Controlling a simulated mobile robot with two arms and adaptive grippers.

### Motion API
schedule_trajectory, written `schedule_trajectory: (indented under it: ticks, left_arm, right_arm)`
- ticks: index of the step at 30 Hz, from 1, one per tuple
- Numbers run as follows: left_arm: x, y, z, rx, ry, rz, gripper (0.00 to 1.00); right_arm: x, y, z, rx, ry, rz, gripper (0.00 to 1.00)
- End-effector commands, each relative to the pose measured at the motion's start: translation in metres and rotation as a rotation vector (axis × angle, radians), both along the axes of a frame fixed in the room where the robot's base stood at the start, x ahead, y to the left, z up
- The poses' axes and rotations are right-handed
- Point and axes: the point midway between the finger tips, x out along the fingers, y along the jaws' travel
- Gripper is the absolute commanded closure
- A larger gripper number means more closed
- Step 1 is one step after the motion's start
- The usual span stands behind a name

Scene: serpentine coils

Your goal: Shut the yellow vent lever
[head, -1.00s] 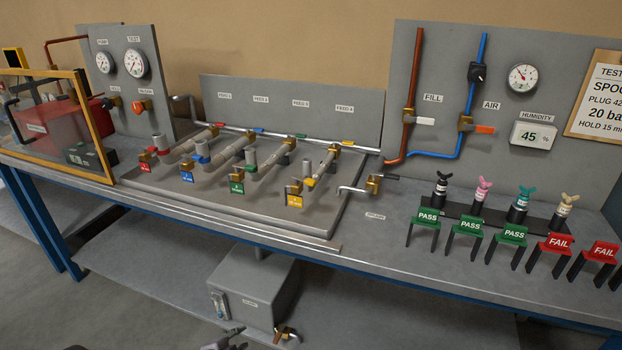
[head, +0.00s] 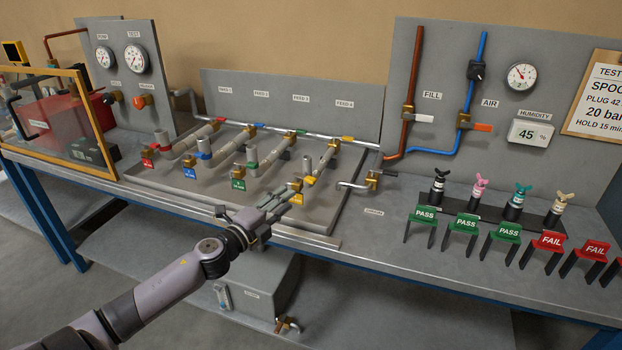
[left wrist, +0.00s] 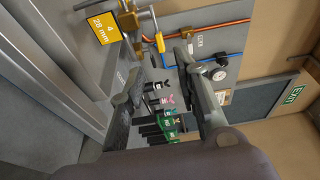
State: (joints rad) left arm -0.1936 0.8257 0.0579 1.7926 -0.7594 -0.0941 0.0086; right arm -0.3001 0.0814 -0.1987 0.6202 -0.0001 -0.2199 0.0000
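The yellow vent lever (head: 309,181) sits by the brass valve at the near end of the rightmost pipe coil, the one with the yellow tag. In the left wrist view the yellow lever (left wrist: 160,42) shows ahead, in line with the gap between my fingertips. My left gripper (head: 284,199) is in front of that coil, over the front edge of its tray, and partly hides the yellow tag. In the left wrist view its two fingers (left wrist: 160,55) are apart with nothing held. I cannot tell any contact with the lever. My right gripper is not in view.
Coils with red, blue and green tags (head: 238,184) stand to the left. A brass drain valve (head: 372,180) is close on the right. PASS and FAIL stands (head: 466,228) fill the right of the bench. A grey box (head: 262,285) sits below.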

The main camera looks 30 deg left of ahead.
Motion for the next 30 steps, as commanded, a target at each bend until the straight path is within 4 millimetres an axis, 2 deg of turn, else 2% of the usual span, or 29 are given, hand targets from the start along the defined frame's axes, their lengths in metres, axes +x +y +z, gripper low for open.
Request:
schedule_trajectory:
  ticks: [18, 24, 30]
  left_arm:
    - [0.100, -0.003, 0.001, -0.001, -0.001, 0.001, 0.70]
    - [0.118, -0.003, 0.000, 0.000, 0.000, 0.001, 0.70]
    - [0.123, -0.004, 0.000, 0.000, 0.001, 0.000, 0.70]
  right_arm:
    - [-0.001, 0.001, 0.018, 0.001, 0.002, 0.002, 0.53]
    - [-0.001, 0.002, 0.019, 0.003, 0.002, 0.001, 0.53]
    - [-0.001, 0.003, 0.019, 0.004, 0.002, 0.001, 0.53]
